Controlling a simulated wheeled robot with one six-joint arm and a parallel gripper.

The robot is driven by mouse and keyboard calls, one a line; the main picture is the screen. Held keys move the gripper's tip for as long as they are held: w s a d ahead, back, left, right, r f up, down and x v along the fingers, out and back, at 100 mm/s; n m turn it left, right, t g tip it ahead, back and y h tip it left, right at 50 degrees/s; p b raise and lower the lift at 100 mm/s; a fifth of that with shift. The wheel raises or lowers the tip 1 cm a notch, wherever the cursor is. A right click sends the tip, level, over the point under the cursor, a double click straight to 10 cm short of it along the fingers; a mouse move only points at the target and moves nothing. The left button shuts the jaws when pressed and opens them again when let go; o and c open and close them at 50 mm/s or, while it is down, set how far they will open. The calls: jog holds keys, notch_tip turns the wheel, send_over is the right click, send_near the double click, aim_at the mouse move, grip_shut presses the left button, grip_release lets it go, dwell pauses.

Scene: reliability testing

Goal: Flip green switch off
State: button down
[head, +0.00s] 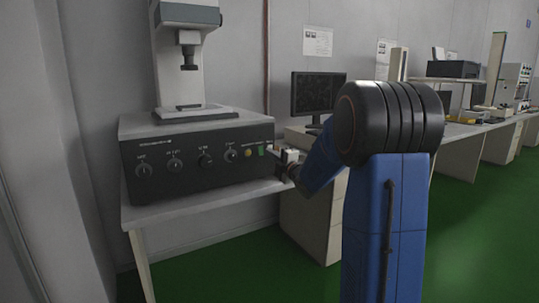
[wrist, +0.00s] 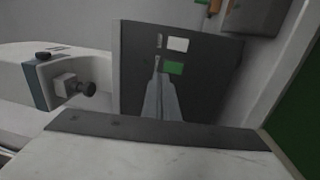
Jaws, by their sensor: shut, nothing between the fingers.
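The green switch (head: 262,150) is a small green rectangle near the right end of the black front panel (head: 195,165) of a pale-topped instrument. In the wrist view, a green rectangle (wrist: 174,68) sits on a dark panel, below a white rectangle (wrist: 178,44). My gripper (head: 279,163) is at the panel's right end, just right of the green switch. In the wrist view, my gripper (wrist: 157,64) is shut and empty, with its tips beside the left edge of the green rectangle. I cannot tell whether they touch it, or which way the switch is set.
A yellow button (head: 248,153) and several knobs (head: 205,159) lie left of the green switch. A microscope-like device (head: 185,60) stands on the instrument. The table edge (head: 205,205) runs below. A monitor (head: 316,93) stands behind my arm. Green floor is open in front.

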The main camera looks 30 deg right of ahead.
jog(key=s+r, duration=0.1)
jog(key=s, duration=0.6)
jog(key=shift+s+d, duration=0.15)
jog(key=shift+s, duration=0.25)
